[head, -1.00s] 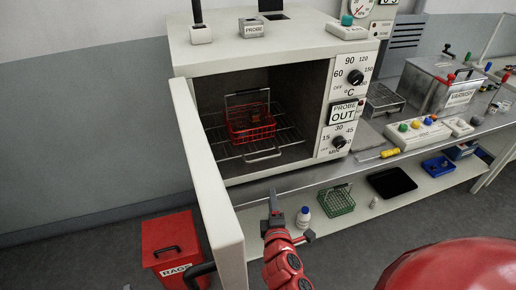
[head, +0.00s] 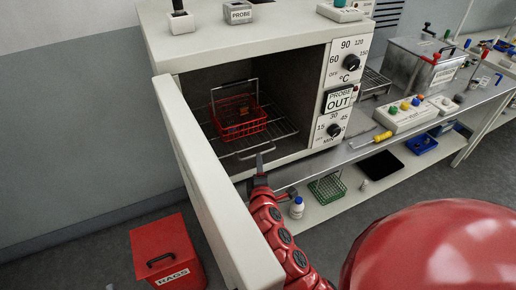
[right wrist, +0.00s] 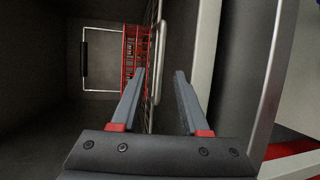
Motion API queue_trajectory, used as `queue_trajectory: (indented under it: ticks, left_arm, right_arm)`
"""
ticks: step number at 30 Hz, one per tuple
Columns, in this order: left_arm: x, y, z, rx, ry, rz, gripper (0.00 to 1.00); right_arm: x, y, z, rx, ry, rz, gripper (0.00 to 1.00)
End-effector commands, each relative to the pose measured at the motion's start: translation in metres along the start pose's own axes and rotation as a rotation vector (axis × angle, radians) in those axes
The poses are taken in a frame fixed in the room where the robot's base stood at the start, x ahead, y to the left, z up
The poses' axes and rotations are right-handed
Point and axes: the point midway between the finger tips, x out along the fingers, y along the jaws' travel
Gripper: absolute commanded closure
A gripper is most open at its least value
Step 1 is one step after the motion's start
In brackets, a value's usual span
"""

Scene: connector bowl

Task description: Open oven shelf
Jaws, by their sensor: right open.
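The oven (head: 318,60) stands on the bench with its door (head: 215,190) swung open to the left. Inside is the wire shelf (head: 283,133), with a wire handle (head: 243,156) along its front edge. A red wire basket (head: 238,122) stands on the shelf. My right gripper (head: 261,160) is at the oven mouth, close to the handle. In the right wrist view the right gripper (right wrist: 160,73) is open, and the shelf handle (right wrist: 157,50) lines up between its fingertips. I cannot tell whether they touch. My left gripper is not in view.
The open oven door stands close on the left of my right arm. A red RAGS bin (head: 165,252) is on the floor at left. A green basket (head: 328,188) and a bottle (head: 297,207) are on the lower shelf.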

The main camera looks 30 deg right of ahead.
Motion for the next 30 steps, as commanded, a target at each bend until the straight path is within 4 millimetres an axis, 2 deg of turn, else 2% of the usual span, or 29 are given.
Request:
queue_trajectory:
  ticks: [9,15,21,30]
  left_arm:
    - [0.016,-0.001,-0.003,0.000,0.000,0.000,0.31]
    - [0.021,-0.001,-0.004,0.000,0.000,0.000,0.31]
    - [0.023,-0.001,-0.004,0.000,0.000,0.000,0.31]
    - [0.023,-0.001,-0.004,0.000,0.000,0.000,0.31]
  right_arm:
    - [0.059,0.002,0.001,0.003,-0.004,-0.003,0.55]
    - [0.085,0.002,0.001,0.002,-0.003,-0.001,0.55]
    - [0.097,-0.001,0.000,0.001,0.001,-0.002,0.55]
    - [0.098,-0.001,0.000,0.001,0.001,-0.002,0.55]
